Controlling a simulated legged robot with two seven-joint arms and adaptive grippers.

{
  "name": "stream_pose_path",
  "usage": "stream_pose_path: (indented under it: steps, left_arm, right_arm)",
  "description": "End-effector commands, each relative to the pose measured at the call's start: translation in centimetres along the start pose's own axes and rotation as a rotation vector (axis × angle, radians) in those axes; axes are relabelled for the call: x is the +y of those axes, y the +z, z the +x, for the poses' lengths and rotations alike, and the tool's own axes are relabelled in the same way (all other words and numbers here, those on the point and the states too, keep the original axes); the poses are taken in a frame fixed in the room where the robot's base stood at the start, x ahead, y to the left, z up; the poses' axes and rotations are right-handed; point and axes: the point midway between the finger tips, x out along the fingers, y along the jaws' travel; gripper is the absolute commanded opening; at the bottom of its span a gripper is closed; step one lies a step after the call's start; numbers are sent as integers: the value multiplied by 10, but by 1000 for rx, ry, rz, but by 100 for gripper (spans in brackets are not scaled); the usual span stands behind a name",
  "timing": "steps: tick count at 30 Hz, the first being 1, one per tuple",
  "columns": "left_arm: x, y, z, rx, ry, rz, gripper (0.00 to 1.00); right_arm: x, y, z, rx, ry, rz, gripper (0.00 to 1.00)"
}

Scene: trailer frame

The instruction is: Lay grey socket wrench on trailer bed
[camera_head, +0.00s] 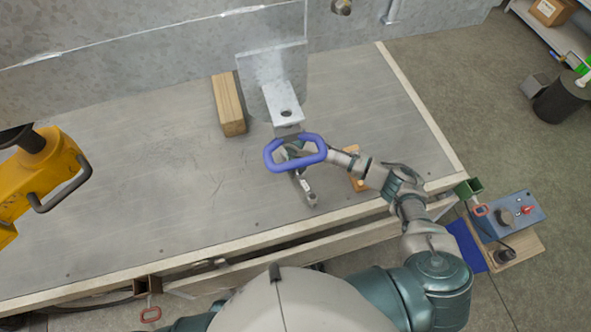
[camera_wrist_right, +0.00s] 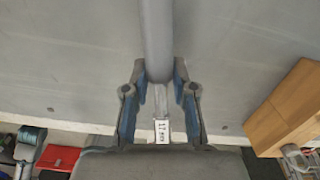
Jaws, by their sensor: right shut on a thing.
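The grey socket wrench (camera_head: 307,190) is at my right gripper (camera_head: 292,152), over the front middle of the trailer bed (camera_head: 130,170). In the right wrist view, my right gripper (camera_wrist_right: 160,76) has its two fingers on either side of the wrench's grey shaft (camera_wrist_right: 157,35), shut on it. A white label reading 17 mm shows between the fingers. I cannot tell whether the wrench touches the metal bed. A blue-purple loop (camera_head: 268,155) shows around the gripper area and partly hides it. My left gripper is not in view.
A wooden block (camera_head: 228,105) and a clear panel with a metal bracket (camera_head: 283,100) stand behind the gripper. A small orange-brown block (camera_head: 357,184) lies by my right forearm. A yellow device (camera_head: 40,175) is at left. The bed's left middle is clear.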

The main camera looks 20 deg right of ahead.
Motion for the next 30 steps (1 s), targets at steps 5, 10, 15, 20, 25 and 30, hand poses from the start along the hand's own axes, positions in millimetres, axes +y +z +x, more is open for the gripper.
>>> stream_pose_path:
  steps: [5,10,15,20,25,30]
  left_arm:
    - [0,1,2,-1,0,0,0]
    - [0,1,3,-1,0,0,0]
    - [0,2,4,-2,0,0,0]
    - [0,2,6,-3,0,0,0]
    - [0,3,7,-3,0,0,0]
    - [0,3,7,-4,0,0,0]
  right_arm:
    - [0,0,4,-1,0,0,0]
    - [0,0,7,0,0,-1,0]
    - [0,0,10,-1,0,0,0]
    - [0,0,14,-1,1,0,0]
    - [0,0,17,-1,1,0,0]
    - [0,0,19,-1,1,0,38]
